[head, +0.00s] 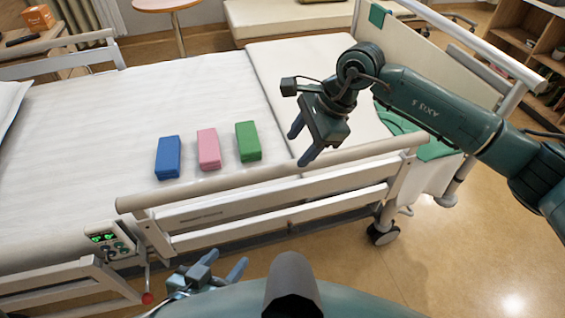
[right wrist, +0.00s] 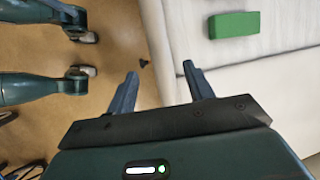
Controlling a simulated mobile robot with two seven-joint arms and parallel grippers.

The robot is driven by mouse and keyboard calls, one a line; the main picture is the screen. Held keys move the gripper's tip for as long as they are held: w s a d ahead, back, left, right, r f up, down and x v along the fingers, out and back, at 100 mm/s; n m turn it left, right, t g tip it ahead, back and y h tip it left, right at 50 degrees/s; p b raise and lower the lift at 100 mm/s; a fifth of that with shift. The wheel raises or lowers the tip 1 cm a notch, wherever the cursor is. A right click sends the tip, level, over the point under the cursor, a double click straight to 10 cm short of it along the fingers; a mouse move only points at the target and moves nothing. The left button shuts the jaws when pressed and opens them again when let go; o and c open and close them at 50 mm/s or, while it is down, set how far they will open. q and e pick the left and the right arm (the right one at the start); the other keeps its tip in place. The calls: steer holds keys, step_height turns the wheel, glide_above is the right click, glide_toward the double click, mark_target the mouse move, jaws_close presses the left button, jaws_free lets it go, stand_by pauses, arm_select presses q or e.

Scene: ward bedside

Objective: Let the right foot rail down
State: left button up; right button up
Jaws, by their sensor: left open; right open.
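The right foot rail (head: 270,182) is a pale rail with a beige top bar along the near side of the bed. It stands raised above the mattress edge. A lever with a red knob (head: 147,298) hangs below the rail's left end. My right gripper (head: 302,144) is open and empty, above the bed close to the rail's top bar; contact cannot be told. Its open fingers also show in the right wrist view (right wrist: 161,83). My left gripper (head: 223,264) is open and empty, low in front of the rail, to the right of the red knob.
Blue (head: 168,157), pink (head: 208,149) and green (head: 248,141) blocks lie on the mattress behind the rail. A control panel (head: 108,240) with green displays sits left of the rail. Another near-side rail (head: 60,285) is at lower left. The floor at right front is clear.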

mark_target(284, 165)
steer(key=x, duration=0.8)
steer(key=shift+f, duration=0.15)
jaws_close()
stand_by(0.3)
